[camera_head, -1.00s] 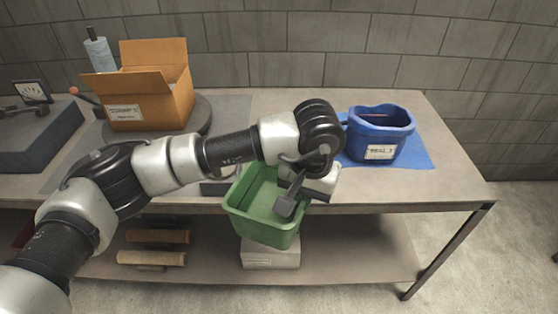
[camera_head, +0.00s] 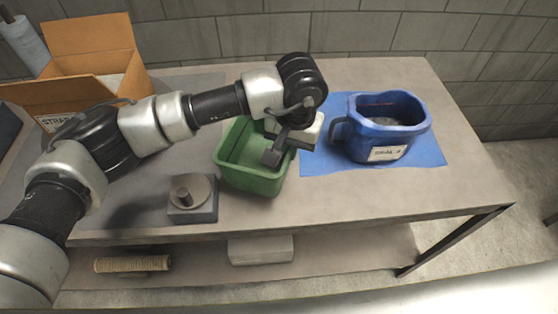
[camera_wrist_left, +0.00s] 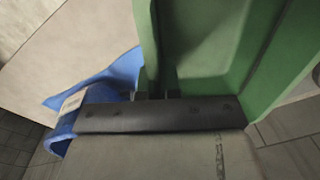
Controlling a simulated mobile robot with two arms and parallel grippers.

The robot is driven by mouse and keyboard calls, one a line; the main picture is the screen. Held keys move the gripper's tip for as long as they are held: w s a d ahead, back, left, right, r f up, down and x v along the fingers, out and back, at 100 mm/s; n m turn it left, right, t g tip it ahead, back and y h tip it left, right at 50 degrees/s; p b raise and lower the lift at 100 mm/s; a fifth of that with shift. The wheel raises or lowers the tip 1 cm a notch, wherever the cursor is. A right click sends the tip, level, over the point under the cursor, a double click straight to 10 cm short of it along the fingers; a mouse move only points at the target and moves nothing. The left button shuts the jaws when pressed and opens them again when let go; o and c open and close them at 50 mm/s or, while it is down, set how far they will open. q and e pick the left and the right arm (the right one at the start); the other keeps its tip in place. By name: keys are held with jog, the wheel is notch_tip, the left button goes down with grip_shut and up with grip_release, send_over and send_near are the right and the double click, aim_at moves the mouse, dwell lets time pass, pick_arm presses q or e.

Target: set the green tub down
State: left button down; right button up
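The green tub (camera_head: 248,181) is an open, roughly rectangular container over the front middle of the table (camera_head: 330,205), left of the blue mat. My left gripper (camera_head: 275,152) is at the tub's right side and shut on its wall. In the left wrist view, the green tub wall (camera_wrist_left: 147,45) runs down to the gripper fingers (camera_wrist_left: 158,94). The tub looks about upright. I cannot tell whether its base touches the table. My right gripper is not in view.
A blue container (camera_head: 380,147) with a handle and label stands on a blue mat (camera_head: 428,152) at right. A grey block with a round top (camera_head: 192,200) sits left of the tub near the front edge. An open cardboard box (camera_head: 95,72) is at back left.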

pick_arm(q)
notch_tip(320, 180, down, 2)
jog(key=shift+s+f, duration=0.1)
jog(key=shift+f, duration=0.45)
notch_tip(320, 180, down, 4)
jog(key=shift+r+p, duration=0.2)
jog(key=shift+p, duration=0.3)
jog(key=shift+f+b, duration=0.2)
jog(key=shift+b, duration=0.1)
jog(key=c, duration=1.3)
grip_release()
jog(key=shift+r, duration=0.1)
jog(key=shift+c, duration=0.2)
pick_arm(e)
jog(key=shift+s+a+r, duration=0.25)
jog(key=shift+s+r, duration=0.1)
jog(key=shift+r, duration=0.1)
pick_arm(q)
jog(key=shift+r, duration=0.35)
notch_tip(320, 180, up, 12)
jog(key=b, duration=0.1)
jog(key=shift+d+f+b, duration=0.2)
jog(key=shift+d+b, duration=0.15)
jog(key=shift+b, duration=0.05)
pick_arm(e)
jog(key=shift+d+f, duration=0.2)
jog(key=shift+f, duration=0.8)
